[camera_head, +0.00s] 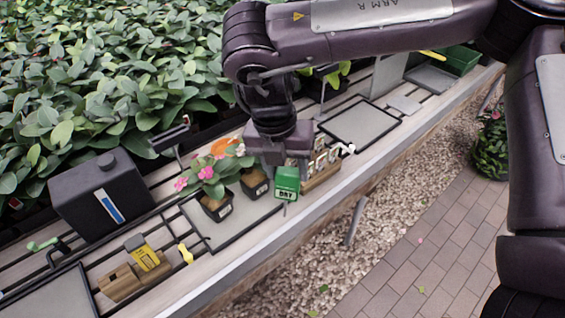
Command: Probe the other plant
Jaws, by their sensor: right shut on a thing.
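My right gripper (283,160) comes down over the middle of the bench and is shut on a green meter marked "DRY" (287,183), with a thin tip below it. Just left of it are two small potted plants on a grey tray (235,234). The left plant has pink flowers (207,174) in a dark labelled pot (216,207). The other pot (255,183) stands close beside the gripper, and its plant is partly hidden by my arm. I cannot tell whether the meter's tip touches soil. My left gripper is out of view.
A black container (103,195) stands at the left. A wooden block holder (120,284) with a yellow item (141,252) is near the front left. A wooden rack (321,170) is right of the gripper. An empty grey tray (360,124) lies farther right. A dense hedge (100,70) borders the back.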

